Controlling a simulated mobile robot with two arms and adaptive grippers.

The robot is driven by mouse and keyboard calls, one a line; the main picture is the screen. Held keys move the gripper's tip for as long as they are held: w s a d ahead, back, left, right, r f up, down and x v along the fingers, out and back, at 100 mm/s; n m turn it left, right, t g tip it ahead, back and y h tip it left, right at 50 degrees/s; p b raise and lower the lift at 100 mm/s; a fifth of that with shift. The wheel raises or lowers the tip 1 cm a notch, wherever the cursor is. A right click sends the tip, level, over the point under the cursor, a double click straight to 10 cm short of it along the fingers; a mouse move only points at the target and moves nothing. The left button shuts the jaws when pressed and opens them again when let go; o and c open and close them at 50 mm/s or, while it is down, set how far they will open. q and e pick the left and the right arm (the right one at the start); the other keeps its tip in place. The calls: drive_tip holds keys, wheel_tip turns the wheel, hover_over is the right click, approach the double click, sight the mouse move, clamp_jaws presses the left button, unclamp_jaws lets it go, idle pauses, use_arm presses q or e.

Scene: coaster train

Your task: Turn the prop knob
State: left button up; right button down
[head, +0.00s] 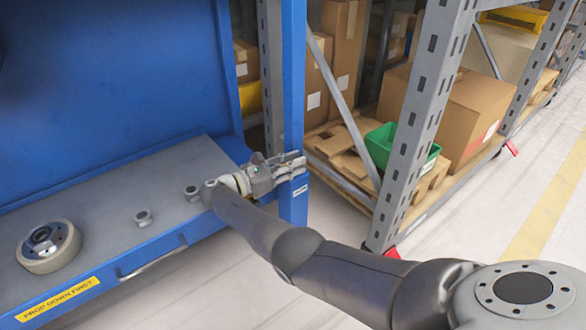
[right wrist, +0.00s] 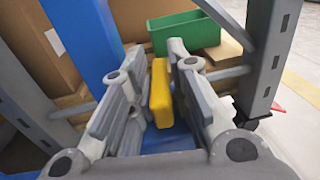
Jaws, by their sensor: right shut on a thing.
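The prop knob (right wrist: 160,93) shows in the right wrist view as a yellow upright bar between my fingers, in front of a blue surface. My right gripper (right wrist: 157,92) is shut on it, with one finger on each side. In the head view my right gripper (head: 285,168) is at the blue post (head: 293,90) at the right end of the blue unit. There the gripper hides the knob, so its turn angle cannot be told. My left gripper is not in view.
Right of the post stand a grey rack (head: 420,110), cartons (head: 470,115) and a green bin (head: 383,140).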

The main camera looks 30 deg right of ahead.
idle(0.4)
drive_tip(key=c, duration=1.5)
unclamp_jaws()
drive_tip(key=shift+r, duration=0.15)
wheel_tip(320, 180, up, 10)
drive_tip(key=shift+d+f, duration=0.1)
drive_tip(key=shift+o, duration=0.6)
